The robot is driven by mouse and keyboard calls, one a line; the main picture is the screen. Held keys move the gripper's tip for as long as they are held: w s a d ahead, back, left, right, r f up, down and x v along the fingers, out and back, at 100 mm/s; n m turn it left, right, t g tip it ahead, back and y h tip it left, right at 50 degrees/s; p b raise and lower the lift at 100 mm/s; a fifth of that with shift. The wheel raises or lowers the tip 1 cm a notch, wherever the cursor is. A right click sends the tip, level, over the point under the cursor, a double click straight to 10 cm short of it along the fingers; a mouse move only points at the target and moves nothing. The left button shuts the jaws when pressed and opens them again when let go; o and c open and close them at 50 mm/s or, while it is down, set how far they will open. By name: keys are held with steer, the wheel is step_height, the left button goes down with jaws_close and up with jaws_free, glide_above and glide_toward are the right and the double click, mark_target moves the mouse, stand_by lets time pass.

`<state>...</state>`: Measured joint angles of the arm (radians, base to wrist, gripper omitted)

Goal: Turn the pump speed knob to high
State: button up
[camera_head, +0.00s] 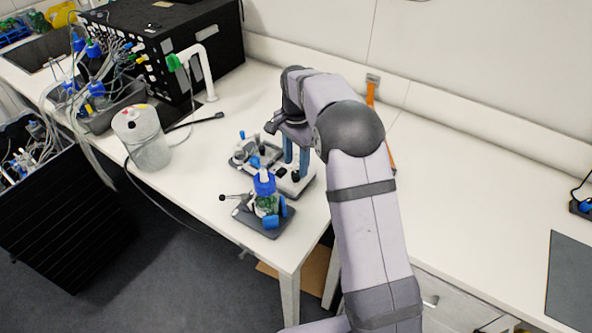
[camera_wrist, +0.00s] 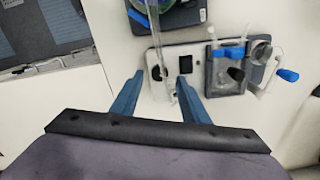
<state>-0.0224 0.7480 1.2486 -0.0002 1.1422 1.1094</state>
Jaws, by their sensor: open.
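The pump (camera_head: 304,188) is a low white unit on the bench, under my gripper (camera_head: 296,163). The knob shows between the fingertips in the wrist view. I cannot tell whether the fingers touch it. The knob's marking and setting are too small to read.
A blue-capped bottle (camera_head: 265,193) stands on a dark base (camera_head: 262,222) at the bench's front edge. Clear tubing (camera_wrist: 156,40) runs close to the fingers. A white canister (camera_head: 142,138) and black cabinet (camera_head: 170,45) stand left. The bench right of my arm is mostly clear.

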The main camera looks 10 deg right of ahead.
mark_target(297, 175)
steer(key=shift+r+b, duration=0.35)
steer(key=shift+r, duration=1.55)
steer(key=shift+s, duration=0.1)
steer(key=shift+s, duration=0.25)
steer(key=s+f+n, duration=0.2)
steer(key=s+n, duration=0.2)
steer(key=s, duration=0.5)
steer(key=s+f+n, duration=0.1)
steer(key=s+n, duration=0.3)
steer(key=s, duration=0.6)
steer(key=s+d+f+n, duration=0.1)
steer(key=s+n, duration=0.3)
steer(key=s, duration=0.6)
steer(key=shift+f, duration=0.85)
steer(key=shift+d, duration=0.1)
